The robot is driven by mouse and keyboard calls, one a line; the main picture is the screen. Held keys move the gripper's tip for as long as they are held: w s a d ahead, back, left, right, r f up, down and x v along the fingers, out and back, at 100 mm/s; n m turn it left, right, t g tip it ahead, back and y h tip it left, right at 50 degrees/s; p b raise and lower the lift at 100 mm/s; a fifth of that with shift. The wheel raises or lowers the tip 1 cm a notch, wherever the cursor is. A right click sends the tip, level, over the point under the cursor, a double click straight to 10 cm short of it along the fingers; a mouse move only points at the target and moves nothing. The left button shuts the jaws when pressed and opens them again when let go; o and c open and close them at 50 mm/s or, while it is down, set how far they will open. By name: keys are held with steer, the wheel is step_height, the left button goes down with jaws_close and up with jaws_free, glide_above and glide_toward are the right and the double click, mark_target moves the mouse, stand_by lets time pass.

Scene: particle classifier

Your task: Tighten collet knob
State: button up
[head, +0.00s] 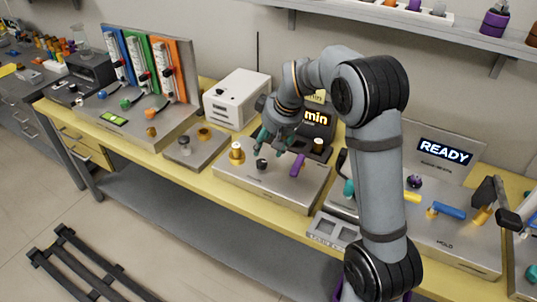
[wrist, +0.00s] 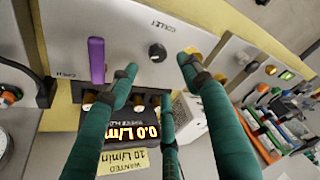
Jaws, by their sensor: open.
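The collet knob (wrist: 157,53) is a small black round knob on a light panel, near a label that reads COLLET in the wrist view. In the head view the black knob (head: 261,164) stands on the top of the grey bench unit (head: 250,185). My gripper (wrist: 158,68) has teal fingers, spread apart and empty, with the knob showing between and beyond the two front fingertips. In the head view my gripper (head: 271,146) hangs just above the knob. Contact with the knob is not visible.
A purple lever (head: 297,165) stands right of the knob and a gold knob (head: 236,152) left of it. Behind is a display (wrist: 130,132) reading 0.0 L/min, with a yellow note (wrist: 124,160). A white box (head: 237,98) stands behind left.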

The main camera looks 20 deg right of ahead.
mark_target(261, 161)
steer(key=p+x, duration=0.1)
steer(key=x, duration=0.9)
steer(key=shift+d, duration=0.1)
steer(key=shift+c, duration=1.4)
steer(key=shift+w+r, duration=0.1)
steer(key=c, duration=0.7)
steer(key=shift+c, duration=0.6)
